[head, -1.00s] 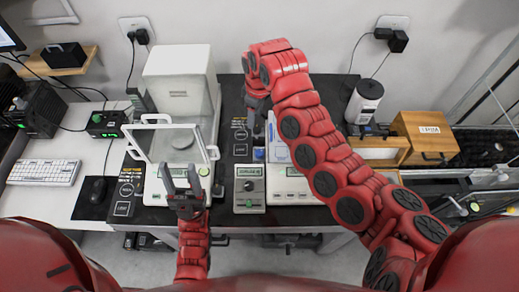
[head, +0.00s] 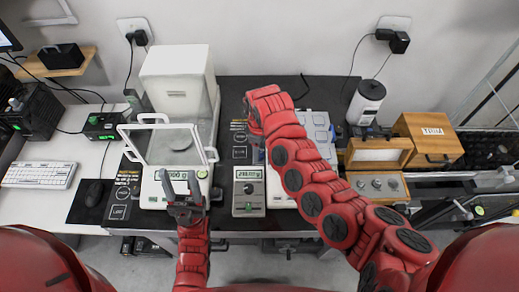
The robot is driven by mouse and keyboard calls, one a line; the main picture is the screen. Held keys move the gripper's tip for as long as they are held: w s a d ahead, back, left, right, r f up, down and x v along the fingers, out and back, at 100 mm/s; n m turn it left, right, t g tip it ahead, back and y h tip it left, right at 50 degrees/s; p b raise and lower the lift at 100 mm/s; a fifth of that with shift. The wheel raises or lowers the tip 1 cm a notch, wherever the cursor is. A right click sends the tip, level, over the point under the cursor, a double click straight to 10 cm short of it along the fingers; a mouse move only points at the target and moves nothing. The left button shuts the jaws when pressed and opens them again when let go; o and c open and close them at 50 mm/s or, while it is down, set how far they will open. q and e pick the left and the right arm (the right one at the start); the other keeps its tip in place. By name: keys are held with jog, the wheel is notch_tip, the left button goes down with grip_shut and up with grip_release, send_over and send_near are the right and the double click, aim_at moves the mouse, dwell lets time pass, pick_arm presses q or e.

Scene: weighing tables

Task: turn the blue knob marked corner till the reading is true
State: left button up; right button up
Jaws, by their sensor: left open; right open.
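The blue knob marked corner does not show clearly; my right arm covers the area around it. A grey unit (head: 248,196) with a lit display and a round dial stands at the table's front middle. Its digits are too small to read surely. A pale balance (head: 280,192) beside it is mostly hidden under my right arm. My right gripper (head: 254,122) points down above the middle of the table, its fingers largely hidden by its own wrist. My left gripper (head: 181,186) is open and empty, in front of the glass-doored balance (head: 153,199) at the left.
A tall white housing (head: 177,75) rises behind the left balance. A wooden box (head: 428,138), a wooden case with weights (head: 378,186) and a white cylinder (head: 366,101) stand at the right. A keyboard (head: 39,175) and mouse (head: 94,193) lie at the left.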

jog(key=shift+w+f, duration=0.1)
jog(key=shift+f, duration=0.95)
grip_shut()
jog(key=shift+r+p, duration=0.1)
jog(key=shift+p, duration=0.2)
